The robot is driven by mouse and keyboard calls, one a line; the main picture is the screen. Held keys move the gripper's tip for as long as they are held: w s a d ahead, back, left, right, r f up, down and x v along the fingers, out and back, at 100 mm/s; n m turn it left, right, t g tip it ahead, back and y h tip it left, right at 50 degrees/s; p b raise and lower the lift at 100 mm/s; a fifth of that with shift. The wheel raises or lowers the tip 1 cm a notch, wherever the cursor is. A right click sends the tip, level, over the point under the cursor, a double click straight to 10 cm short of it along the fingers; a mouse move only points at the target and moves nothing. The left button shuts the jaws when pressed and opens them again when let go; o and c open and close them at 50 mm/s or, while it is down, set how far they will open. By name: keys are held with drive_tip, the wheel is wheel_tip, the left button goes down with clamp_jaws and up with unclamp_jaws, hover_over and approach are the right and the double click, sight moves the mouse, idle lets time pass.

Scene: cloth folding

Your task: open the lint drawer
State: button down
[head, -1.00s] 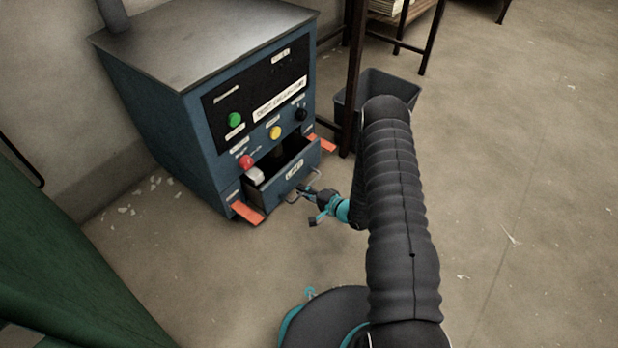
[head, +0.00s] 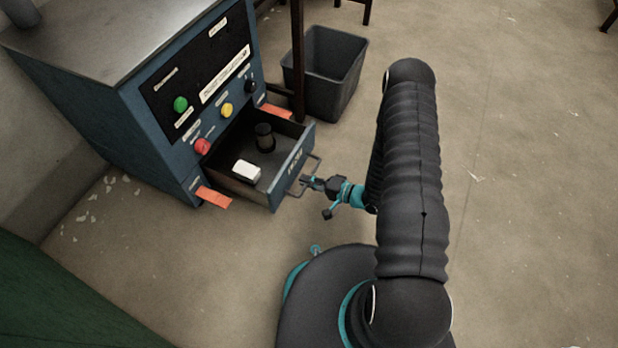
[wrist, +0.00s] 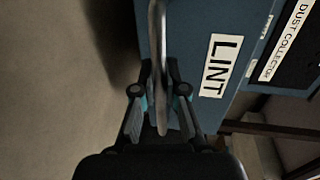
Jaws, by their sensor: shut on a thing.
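The lint drawer (head: 291,168) is pulled well out of the blue dust collector (head: 150,115), its inside showing. A white block (head: 246,170) and a dark cylinder (head: 264,138) are in it. In the wrist view the drawer front with its LINT label (wrist: 221,66) is close, to the right of the fingers. My gripper (head: 308,183) is at the drawer's front, shut on the metal handle (head: 303,176). In the wrist view the handle bar (wrist: 157,60) runs between the fingers (wrist: 160,108).
An orange tab (head: 214,197) sticks out left of the drawer and another (head: 276,111) right of it. A dark bin (head: 343,100) stands behind the drawer, by a table leg. Green cloth or cover (head: 50,300) fills the lower left. Floor to the right is clear.

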drive_tip(key=shift+s+a, duration=0.1)
drive_tip(key=shift+s, duration=0.05)
drive_tip(key=c, duration=1.2)
unclamp_jaws()
drive_tip(key=v, duration=1.2)
